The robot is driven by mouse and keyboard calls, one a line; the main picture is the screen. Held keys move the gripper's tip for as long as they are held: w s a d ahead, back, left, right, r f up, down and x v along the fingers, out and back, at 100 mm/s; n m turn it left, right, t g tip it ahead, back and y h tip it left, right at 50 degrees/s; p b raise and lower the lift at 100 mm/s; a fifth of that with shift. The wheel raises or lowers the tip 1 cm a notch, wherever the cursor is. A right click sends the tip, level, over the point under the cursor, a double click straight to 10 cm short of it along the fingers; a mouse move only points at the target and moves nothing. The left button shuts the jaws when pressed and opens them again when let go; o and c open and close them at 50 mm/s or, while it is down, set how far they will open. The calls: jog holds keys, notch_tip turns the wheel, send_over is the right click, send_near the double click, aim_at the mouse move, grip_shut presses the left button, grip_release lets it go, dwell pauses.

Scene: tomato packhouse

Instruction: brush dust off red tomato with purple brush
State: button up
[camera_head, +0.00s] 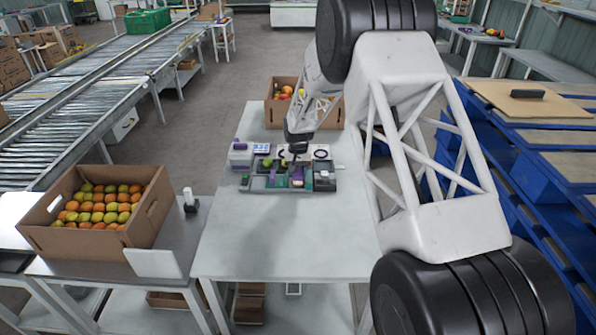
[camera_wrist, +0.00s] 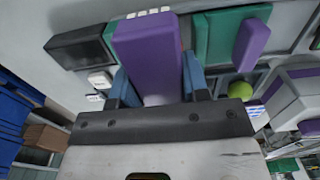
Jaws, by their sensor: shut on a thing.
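My gripper (camera_wrist: 155,85) has its two blue fingers on either side of a purple block-shaped handle (camera_wrist: 147,40), which looks like the purple brush, and is shut on it. The handle sits at the rack of holders; I cannot tell whether it is lifted clear, and its bristles are hidden. In the head view my gripper (camera_head: 297,157) is over the rack (camera_head: 258,183) on the white table. A yellow-green tomato (camera_head: 267,162) sits at the rack, and a green one (camera_wrist: 271,92) shows in the wrist view. I cannot make out a red tomato at the rack.
Another purple piece (camera_wrist: 251,42) stands beside the held one, near a green block (camera_wrist: 215,35). A cardboard box (camera_head: 276,116) of fruit stands behind the rack. A large box (camera_head: 150,215) of tomatoes is at left. The table's front (camera_head: 290,240) is clear.

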jog(key=shift+f, duration=0.15)
jog(key=shift+w+r, duration=0.2)
jog(key=shift+w, duration=1.35)
jog(key=shift+f, duration=0.2)
dwell(1.1)
jog(key=shift+s, duration=0.1)
jog(key=shift+s+f, duration=0.15)
jog(key=shift+s, duration=0.7)
jog(key=shift+s+f, duration=0.1)
jog(key=shift+s, duration=0.7)
jog(key=shift+w, duration=0.2)
